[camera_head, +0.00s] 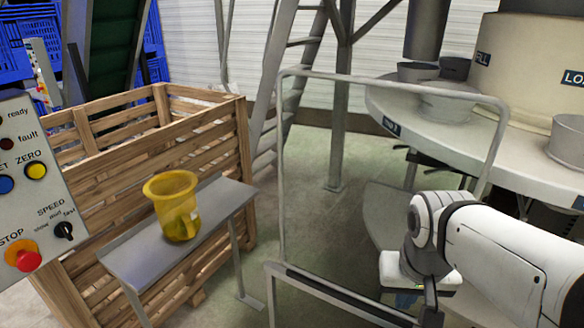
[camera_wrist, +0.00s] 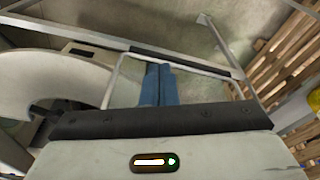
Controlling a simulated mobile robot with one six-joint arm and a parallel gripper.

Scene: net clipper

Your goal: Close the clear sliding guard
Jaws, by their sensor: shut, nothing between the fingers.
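The clear sliding guard (camera_head: 281,170) stands upright in the middle of the head view, a see-through pane in a rounded grey frame. Its frame also crosses the wrist view (camera_wrist: 112,80). A grey rail with a dark strip (camera_head: 335,290) runs along its lower edge. My gripper (camera_wrist: 158,68) shows two blue fingers pressed together, empty, over the frame area. In the head view my wrist is at the lower right, by the guard's right side; the fingertips are mostly hidden there. I cannot tell whether they touch the guard.
A round machine table (camera_head: 465,150) with metal cups stands behind the guard at right. At left are a grey bench (camera_head: 215,207) with a yellow jug (camera_head: 172,200), a wooden crate (camera_head: 190,120) and a control panel (camera_head: 30,190). Open floor shows behind the pane.

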